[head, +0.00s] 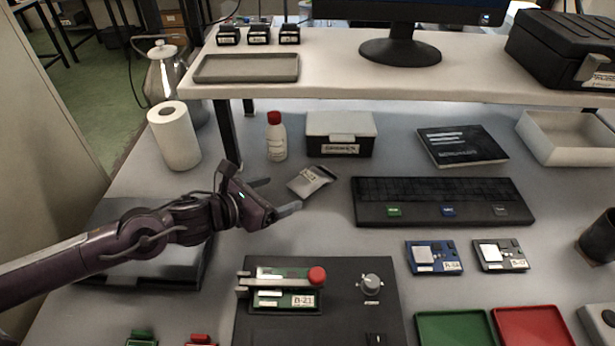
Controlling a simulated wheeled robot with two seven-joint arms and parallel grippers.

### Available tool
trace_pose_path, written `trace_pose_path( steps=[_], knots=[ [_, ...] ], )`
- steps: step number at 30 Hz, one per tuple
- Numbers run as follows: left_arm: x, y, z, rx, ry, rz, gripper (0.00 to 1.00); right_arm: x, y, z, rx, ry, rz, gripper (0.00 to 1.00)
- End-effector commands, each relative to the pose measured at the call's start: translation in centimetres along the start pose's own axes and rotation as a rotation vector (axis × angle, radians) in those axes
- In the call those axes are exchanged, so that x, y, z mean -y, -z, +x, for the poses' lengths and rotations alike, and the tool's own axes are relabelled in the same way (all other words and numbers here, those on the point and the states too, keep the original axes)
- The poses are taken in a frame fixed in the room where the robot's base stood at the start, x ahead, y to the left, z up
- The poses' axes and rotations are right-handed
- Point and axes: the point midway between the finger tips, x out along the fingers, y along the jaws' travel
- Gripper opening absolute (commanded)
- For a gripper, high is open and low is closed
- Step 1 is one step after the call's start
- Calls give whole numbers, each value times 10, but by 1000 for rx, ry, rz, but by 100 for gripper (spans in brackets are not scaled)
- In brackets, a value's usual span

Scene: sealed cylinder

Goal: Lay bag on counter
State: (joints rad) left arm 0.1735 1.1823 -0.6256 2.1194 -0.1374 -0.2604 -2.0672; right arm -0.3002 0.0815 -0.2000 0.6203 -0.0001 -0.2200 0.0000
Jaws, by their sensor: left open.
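The bag (311,181) is a small silver-grey pouch with a label. It appears to lie tilted on the grey counter (330,231), in front of the white-lidded box. My left gripper (276,196) reaches in from the left and is open. Its fingers point toward the bag, with the bag just beyond the fingertips and apparently not between them. Whether a fingertip touches the bag I cannot tell. My right gripper is not in view.
A white bottle with a red cap (276,137) and a labelled box (340,135) stand behind the bag. A black keyboard-like panel (442,201) lies to the right. A fixture holding a green board (285,290) lies in front. A raised shelf (330,73) spans the back.

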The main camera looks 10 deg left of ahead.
Motion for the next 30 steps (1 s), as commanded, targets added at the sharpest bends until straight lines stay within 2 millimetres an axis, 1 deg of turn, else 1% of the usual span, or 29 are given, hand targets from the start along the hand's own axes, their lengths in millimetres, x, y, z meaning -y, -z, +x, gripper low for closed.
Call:
trace_pose_path(
  steps=[4, 11, 17, 21, 24, 30],
  knots=[
    [1, -1, 15, 1, 1, -3, 82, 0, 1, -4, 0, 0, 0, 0],
    [2, -2, 28, 1, 1, -2, 82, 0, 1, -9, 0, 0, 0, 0],
    [5, -5, 53, 0, 2, -3, 82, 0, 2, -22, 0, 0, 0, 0],
    [4, -3, 69, 0, 1, -1, 82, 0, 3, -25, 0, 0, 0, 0],
    [4, -2, 74, -1, 2, 0, 82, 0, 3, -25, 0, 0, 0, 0],
    [4, -1, 75, -2, 1, 1, 82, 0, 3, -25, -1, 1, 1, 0]
  ],
)
